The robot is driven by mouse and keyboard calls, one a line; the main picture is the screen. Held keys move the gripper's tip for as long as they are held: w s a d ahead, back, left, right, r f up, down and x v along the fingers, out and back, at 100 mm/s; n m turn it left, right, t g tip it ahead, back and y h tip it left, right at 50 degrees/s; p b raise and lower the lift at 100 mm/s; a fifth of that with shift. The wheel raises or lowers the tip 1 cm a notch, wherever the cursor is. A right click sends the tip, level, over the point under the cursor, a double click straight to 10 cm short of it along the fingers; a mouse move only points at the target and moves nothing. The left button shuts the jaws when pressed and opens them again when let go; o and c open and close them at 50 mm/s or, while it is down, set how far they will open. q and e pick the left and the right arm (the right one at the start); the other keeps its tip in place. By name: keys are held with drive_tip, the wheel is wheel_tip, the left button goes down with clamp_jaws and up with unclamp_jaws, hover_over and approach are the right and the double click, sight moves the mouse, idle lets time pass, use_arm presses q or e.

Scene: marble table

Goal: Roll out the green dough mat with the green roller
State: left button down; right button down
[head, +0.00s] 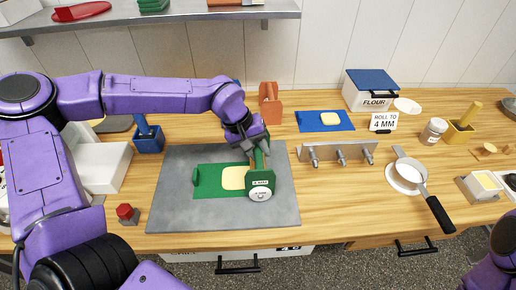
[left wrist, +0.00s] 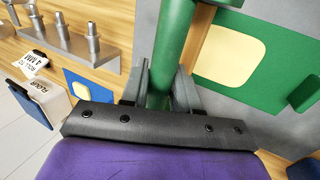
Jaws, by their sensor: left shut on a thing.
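The green dough mat (head: 208,183) lies on a grey slab, with a flat pale yellow dough piece (head: 234,177) on it. The green roller (head: 261,181) is at the mat's right end, beside the dough; a round end marked 4 MM faces the front. My left gripper (head: 257,146) is shut on the roller from the far side. In the left wrist view the roller's green bar (left wrist: 173,40) runs between the fingers (left wrist: 158,88), with the mat (left wrist: 270,60) and dough (left wrist: 228,55) to its right. I cannot tell whether the roller touches the mat. My right gripper is out of view.
The grey slab (head: 170,205) has bare room around the mat. A metal rack with pegs (head: 337,153) stands to its right. Behind are a blue mat (head: 310,126) with dough and a ROLL TO 4 MM sign (head: 384,121).

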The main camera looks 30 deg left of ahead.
use_arm(q)
drive_tip(key=shift+f, duration=0.55)
idle(0.4)
drive_tip(key=shift+s+f, duration=0.2)
idle(0.8)
